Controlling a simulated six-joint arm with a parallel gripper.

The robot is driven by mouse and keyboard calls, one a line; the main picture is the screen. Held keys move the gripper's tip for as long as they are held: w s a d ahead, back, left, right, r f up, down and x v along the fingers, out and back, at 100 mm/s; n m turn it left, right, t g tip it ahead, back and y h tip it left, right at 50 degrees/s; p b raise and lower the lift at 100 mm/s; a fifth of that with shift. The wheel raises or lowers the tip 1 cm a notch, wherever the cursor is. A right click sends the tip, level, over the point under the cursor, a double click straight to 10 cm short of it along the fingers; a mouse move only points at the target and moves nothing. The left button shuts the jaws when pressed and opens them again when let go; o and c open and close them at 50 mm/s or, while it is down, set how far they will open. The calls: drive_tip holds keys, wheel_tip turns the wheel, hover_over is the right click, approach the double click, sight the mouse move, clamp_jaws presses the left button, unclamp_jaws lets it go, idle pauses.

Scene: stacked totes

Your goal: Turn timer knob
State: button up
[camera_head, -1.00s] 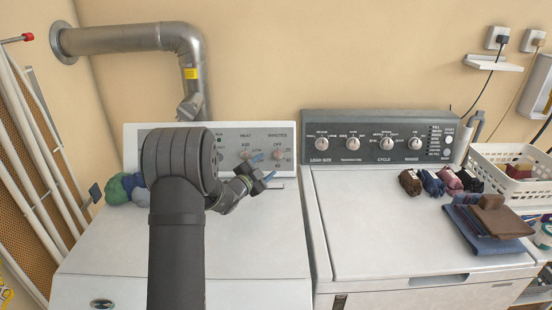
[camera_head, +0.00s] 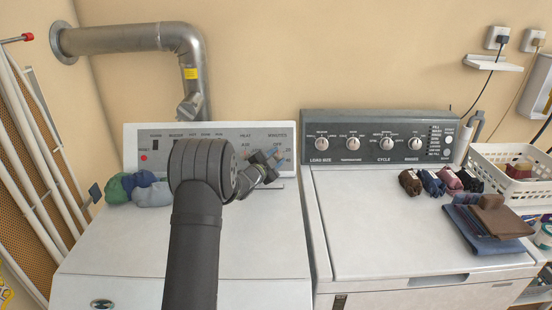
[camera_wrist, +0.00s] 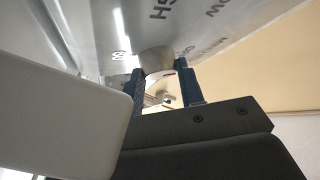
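The timer knob under the MINUTES label is at the right end of the control panel (camera_head: 225,135) of the left machine. In the wrist view the grey round knob (camera_wrist: 157,61) stands out from the panel. My gripper (camera_head: 276,158) is at this knob and largely covers it in the head view. In the wrist view its two blue fingers (camera_wrist: 162,75) are spread, one on each side of the knob. The left finger looks very close to the knob; I cannot tell whether either finger touches it.
The right machine (camera_head: 420,230) has its own knobs, with rolled cloths (camera_head: 433,182) and folded cloths (camera_head: 490,232) on top. A white basket (camera_head: 515,175) stands at the right. Cloth bundles (camera_head: 150,192) lie on the left machine, left of my arm. A metal duct (camera_head: 120,38) runs above.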

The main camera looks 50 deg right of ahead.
drive_tip(key=c, duration=0.3)
drive_tip(key=shift+m+g, duration=0.7)
drive_tip(key=shift+m, duration=0.1)
drive_tip(key=shift+y, duration=0.3)
drive_tip(key=o, duration=1)
drive_tip(key=s+a+r, duration=0.1)
drive_tip(key=s+a, duration=0.1)
drive_tip(key=a, duration=1.5)
drive_tip(key=shift+s+a, duration=0.15)
drive_tip(key=shift+s, duration=0.05)
drive_tip(key=shift+r, duration=0.15)
